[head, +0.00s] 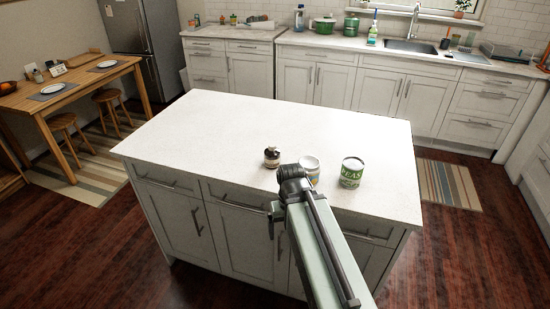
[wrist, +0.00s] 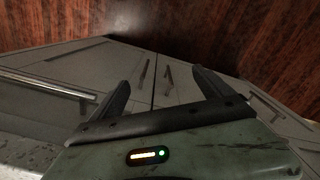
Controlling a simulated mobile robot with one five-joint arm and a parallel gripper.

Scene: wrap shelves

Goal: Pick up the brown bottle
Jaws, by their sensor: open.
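The brown bottle (head: 271,158) is small and dark with a pale label. It stands upright on the white island top (head: 230,120), near the front edge and just left of my arm's bent joint in the head view. My gripper shows in the wrist view (wrist: 160,76) with its two dark fingers spread apart and nothing between them. It points down past cabinet fronts toward the wooden floor. In the head view my gripper is mostly hidden by my arm. The bottle is not in the wrist view.
A can with a pale label (head: 311,169) stands right of the bottle, partly behind my arm. A green peas can (head: 351,172) stands farther right. The rest of the island top is clear. Grey cabinet doors and a long handle (wrist: 45,84) lie close in the wrist view.

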